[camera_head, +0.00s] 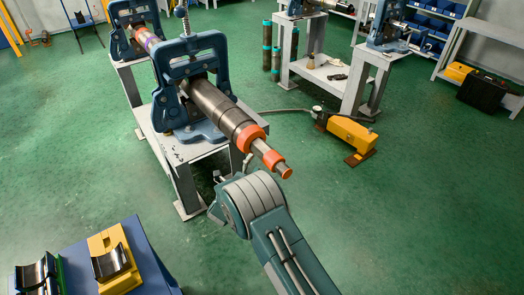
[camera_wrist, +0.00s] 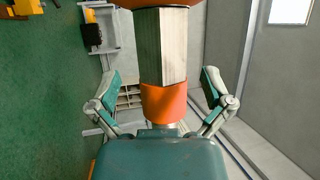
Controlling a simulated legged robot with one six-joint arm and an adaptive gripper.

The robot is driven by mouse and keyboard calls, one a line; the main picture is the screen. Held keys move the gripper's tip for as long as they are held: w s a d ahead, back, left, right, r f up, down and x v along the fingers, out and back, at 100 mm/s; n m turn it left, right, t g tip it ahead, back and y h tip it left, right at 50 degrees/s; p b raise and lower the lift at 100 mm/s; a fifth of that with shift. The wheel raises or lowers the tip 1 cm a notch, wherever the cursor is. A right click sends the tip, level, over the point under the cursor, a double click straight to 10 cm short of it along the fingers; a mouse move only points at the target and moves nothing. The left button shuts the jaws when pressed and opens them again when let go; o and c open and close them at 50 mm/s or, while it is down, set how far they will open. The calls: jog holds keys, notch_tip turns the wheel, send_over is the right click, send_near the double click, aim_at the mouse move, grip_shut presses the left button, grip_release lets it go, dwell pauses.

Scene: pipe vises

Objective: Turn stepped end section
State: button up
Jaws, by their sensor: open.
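The stepped end section (camera_head: 272,160) is the narrow end of a dark pipe (camera_head: 217,108) clamped in a blue vise (camera_head: 190,80). It has orange bands and a bare metal tip. In the wrist view the stepped end section (camera_wrist: 160,48) runs down the middle, with a grey flat-sided length between orange bands. My gripper (camera_wrist: 160,88) is open, one finger to each side of the section, with gaps and no visible contact. The lower end of the section meets the edge of my gripper's body in the picture; I cannot tell whether they touch.
The vise stands on a grey steel stand (camera_head: 180,170). A yellow hydraulic pump (camera_head: 350,135) with a hose lies on the green floor to the right. A blue table (camera_head: 150,262) with pipe cradles is at lower left.

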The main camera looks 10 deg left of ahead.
aim_at(263, 151)
jog(key=x, duration=0.5)
jog(key=shift+w+d, duration=0.1)
jog(key=shift+w, duration=0.2)
jog(key=c, duration=1)
